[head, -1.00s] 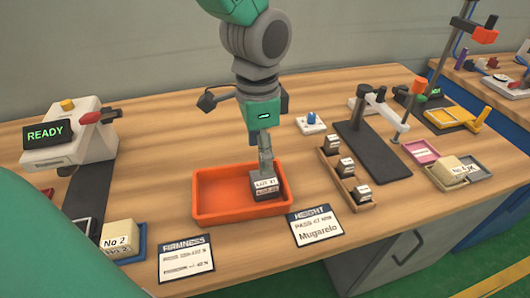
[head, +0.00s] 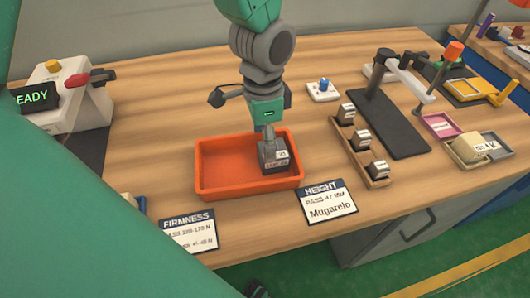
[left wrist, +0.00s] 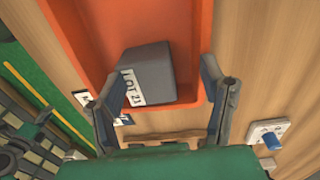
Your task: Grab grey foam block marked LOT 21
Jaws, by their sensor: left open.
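The grey foam block (head: 274,162) stands in the right part of the orange tray (head: 215,184). In the left wrist view the block (left wrist: 153,72) shows a white label reading LOT 21. My left gripper (head: 267,138) points down just above the block in the head view. In the left wrist view my left gripper (left wrist: 163,78) is open, with one finger on each side of the block in the picture. Whether the fingers touch the block cannot be told. My right gripper is not in view.
FIRMNESS (head: 187,230) and HEIGHT (head: 329,202) cards lie in front of the tray. A wooden rack (head: 361,150) with several small blocks and a dark-based height stand (head: 392,125) are on the right. A tester reading READY (head: 75,105) stands left.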

